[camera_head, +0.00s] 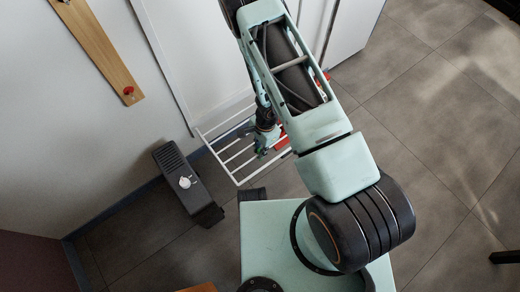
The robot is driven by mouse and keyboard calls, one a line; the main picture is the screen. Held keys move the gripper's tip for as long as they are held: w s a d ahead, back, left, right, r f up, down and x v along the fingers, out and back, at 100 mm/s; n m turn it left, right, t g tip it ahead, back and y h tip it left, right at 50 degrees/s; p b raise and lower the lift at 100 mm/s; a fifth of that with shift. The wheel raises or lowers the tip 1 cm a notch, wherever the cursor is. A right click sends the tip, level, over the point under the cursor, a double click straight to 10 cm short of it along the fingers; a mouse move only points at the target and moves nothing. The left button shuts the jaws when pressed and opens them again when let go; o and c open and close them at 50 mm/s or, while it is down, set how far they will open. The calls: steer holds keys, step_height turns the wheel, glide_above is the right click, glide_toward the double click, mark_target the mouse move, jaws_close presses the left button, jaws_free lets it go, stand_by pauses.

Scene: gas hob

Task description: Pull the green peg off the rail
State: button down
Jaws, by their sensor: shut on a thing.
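The green peg (261,151) is a small green spot on the white rail rack (222,155), low on the wall side of the room. My gripper (265,142) reaches down to the rack and is shut on the green peg. The peg appears still at the rail; whether it touches the bar cannot be told at this size. My arm hides part of the rack's right side.
A red piece (282,144) sits just right of my gripper at the rack. A black heater-like box (184,181) with a white knob stands on the floor to the left. A wooden board (98,48) hangs on the wall.

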steer(key=shift+r+p, duration=2.5)
steer(key=shift+r, duration=1.3)
steer(key=shift+w+a+r, duration=0.15)
steer(key=shift+w, duration=0.1)
steer(key=w+a+r+n, duration=0.1)
steer(key=w+r+n, duration=0.3)
steer(key=r, duration=0.6)
steer(key=w+a+r+n, duration=0.25)
steer(key=w+r, duration=0.35)
steer(key=r, duration=0.4)
steer(key=s+d+r+n+h, duration=0.1)
steer(key=d+r+n, duration=0.1)
steer(key=d+r, duration=0.75)
steer(key=s+d+r+n, duration=0.1)
steer(key=d+r+n, duration=0.35)
steer(key=r, duration=0.85)
step_height(320, 180, up, 17)
steer(key=s+m+p, duration=0.1)
steer(key=p, duration=2.7)
steer(key=shift+s+d+m+g, duration=0.25)
steer(key=shift+d+m+g, duration=0.05)
steer(key=shift+d+m, duration=0.1)
